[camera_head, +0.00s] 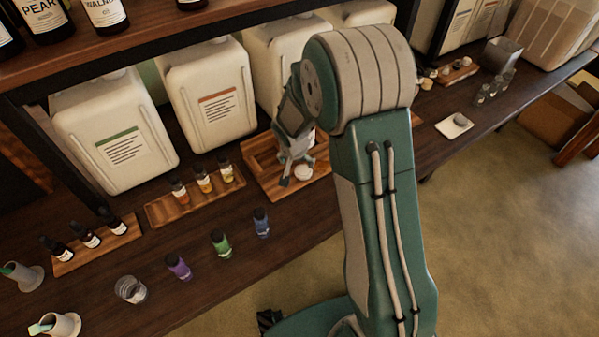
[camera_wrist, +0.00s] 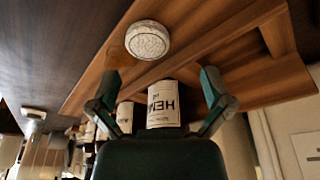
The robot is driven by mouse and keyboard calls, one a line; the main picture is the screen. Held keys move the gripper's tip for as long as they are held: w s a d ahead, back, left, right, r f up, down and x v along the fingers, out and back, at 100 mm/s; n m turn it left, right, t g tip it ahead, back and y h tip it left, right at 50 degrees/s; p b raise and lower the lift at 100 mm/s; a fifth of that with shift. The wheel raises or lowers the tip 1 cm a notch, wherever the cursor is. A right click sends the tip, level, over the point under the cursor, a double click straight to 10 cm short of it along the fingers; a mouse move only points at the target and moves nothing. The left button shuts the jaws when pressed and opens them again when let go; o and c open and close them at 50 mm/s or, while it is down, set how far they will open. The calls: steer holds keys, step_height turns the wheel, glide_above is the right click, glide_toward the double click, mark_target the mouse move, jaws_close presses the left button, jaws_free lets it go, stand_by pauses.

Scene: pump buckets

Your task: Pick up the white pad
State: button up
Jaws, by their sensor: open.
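The white pad (camera_wrist: 148,40) is a round, textured white disc resting on a wooden tray (camera_wrist: 215,50) in the wrist view. In the head view the pad (camera_head: 303,172) shows as a small pale disc near the tray's front edge. My gripper (camera_wrist: 160,82) is open, with its two fingers spread wide. The pad appears beyond the fingertips, above the gap between them in the wrist view, and is not between the fingers. In the head view my gripper (camera_head: 293,178) is over the tray, close to the pad. My arm hides part of the tray.
Large white jugs (camera_head: 115,130) stand behind the tray. Small labelled bottles sit in a wooden holder (camera_head: 197,200) to its left. Coloured vials (camera_head: 221,243) and a clear glass (camera_head: 130,290) stand in front. White-labelled bottles (camera_wrist: 163,105) show beyond my gripper.

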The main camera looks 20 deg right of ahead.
mark_target(303, 171)
steer(key=d+f, duration=0.2)
steer(key=f, duration=0.1)
steer(key=w+d+f, duration=0.1)
steer(key=f, duration=0.1)
steer(key=shift+a+f, duration=0.15)
steer(key=shift+a, duration=0.5)
steer(key=shift+c, duration=1)
steer(key=shift+d, duration=0.45)
steer(key=c, duration=0.4)
steer(key=shift+a, duration=0.2)
